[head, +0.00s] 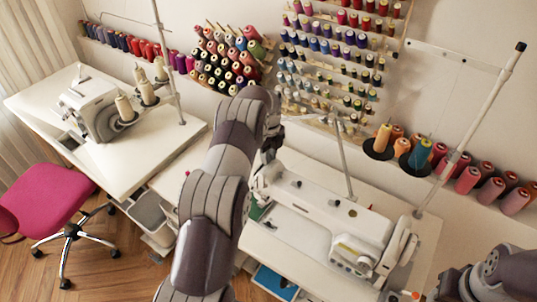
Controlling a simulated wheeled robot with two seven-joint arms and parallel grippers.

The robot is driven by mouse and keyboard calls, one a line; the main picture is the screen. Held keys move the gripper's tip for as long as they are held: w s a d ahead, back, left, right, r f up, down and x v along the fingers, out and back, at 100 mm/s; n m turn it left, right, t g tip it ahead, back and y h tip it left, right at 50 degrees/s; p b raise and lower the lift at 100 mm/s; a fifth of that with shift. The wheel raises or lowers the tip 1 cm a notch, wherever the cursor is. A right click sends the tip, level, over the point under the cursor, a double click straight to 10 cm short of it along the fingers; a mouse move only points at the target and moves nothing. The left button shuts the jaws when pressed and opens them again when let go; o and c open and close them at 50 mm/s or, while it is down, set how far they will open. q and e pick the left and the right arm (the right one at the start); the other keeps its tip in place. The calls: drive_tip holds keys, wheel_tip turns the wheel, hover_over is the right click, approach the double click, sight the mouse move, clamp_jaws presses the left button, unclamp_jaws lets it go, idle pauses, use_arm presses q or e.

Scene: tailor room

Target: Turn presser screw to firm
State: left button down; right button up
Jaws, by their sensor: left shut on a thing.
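The white sewing machine (322,207) stands on a white table, its needle head at the left end. My left arm reaches up across the middle of the picture and bends down to that head. My left gripper (266,172) is at the head's left end, small and partly covered by my own arm. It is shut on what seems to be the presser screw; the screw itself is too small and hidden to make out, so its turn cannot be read. Part of my right arm shows at the lower right corner; its gripper is out of view.
A thread stand with a tall pole (470,130) rises behind the machine, with large cones (420,153) near it. Spool racks (335,60) cover the wall. A second table (150,160) with a serger (92,105) and a pink chair (45,200) are at left.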

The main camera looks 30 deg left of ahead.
use_arm(q)
drive_tip(key=shift+w+a+r+m, duration=0.1)
drive_tip(key=shift+w+r+m, duration=0.15)
drive_tip(key=shift+r+m, duration=0.2)
drive_tip(key=c, duration=1)
unclamp_jaws()
drive_tip(key=shift+f, duration=0.1)
drive_tip(key=shift+s+f, duration=0.1)
drive_tip(key=shift+s, duration=0.05)
wheel_tip(320, 180, up, 13)
drive_tip(key=p, duration=1)
drive_tip(key=shift+f+p, duration=0.15)
drive_tip(key=shift+p, duration=0.15)
